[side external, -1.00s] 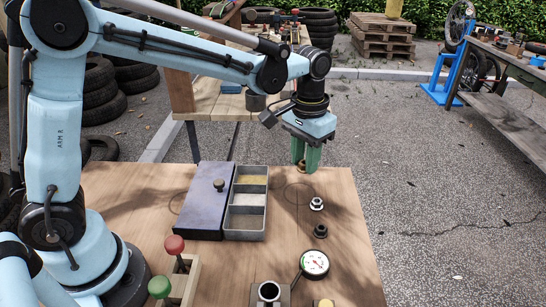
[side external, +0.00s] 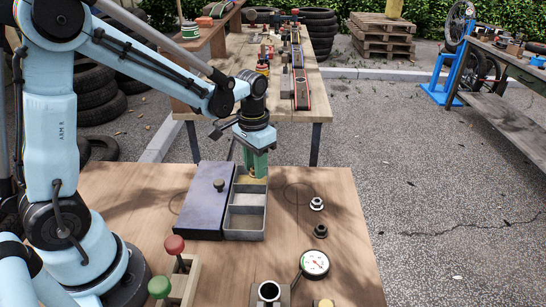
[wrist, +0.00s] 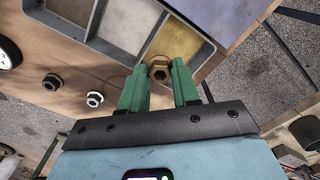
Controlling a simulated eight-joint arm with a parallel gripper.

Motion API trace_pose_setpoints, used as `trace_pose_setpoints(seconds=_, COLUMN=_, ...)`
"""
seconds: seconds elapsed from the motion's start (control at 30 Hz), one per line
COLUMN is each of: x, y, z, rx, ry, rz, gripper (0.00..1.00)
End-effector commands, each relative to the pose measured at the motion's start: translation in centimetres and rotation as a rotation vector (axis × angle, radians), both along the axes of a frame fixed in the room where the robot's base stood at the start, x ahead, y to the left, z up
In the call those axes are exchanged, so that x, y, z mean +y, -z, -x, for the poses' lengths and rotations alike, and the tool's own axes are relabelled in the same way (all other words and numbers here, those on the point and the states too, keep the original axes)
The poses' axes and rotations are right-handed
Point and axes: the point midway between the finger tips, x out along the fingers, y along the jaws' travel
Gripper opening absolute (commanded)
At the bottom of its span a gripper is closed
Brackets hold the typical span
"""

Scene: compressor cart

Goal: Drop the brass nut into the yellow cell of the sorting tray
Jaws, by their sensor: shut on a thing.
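The brass nut (wrist: 159,69) sits between the green fingers of my gripper (wrist: 160,88) in the wrist view, and the gripper is shut on it. In the side view my gripper (side external: 255,168) is over the far end of the grey sorting tray (side external: 244,236), at the yellow cell (side external: 250,181). The nut cannot be made out there. In the wrist view the yellow cell (wrist: 188,48) lies behind and around the nut. The tray's other two cells hold pale grey floors and look empty.
A dark lid with a knob (side external: 205,200) lies against the tray's left side. A silver nut (side external: 316,203) and a dark nut (side external: 320,230) stand to the right. A gauge (side external: 315,263) and red and green knobbed levers (side external: 174,244) are nearer the front.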

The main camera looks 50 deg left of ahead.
Motion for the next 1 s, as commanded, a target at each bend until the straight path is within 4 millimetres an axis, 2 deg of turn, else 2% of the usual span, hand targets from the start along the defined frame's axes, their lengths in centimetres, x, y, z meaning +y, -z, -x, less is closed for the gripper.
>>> trace_pose_setpoints(seconds=0.2, x=-0.02, y=0.96, z=0.0, rx=0.0, ry=0.0, rz=0.0, gripper=0.01)
trace_pose_setpoints(seconds=0.43, x=-0.02, y=1.0, z=0.01, rx=0.0, ry=0.0, rz=0.0, gripper=0.01)
trace_pose_setpoints(seconds=0.47, x=-0.02, y=1.0, z=0.01, rx=0.0, ry=0.0, rz=0.0, gripper=0.32)
trace_pose_setpoints(seconds=0.63, x=-0.02, y=0.99, z=0.01, rx=0.0, ry=0.0, rz=0.0, gripper=0.58)
trace_pose_setpoints(seconds=0.67, x=-0.02, y=0.99, z=0.01, rx=0.0, ry=0.0, rz=0.0, gripper=0.61)
trace_pose_setpoints(seconds=1.0, x=-0.02, y=0.7, z=0.01, rx=0.0, ry=0.0, rz=0.0, gripper=0.61)
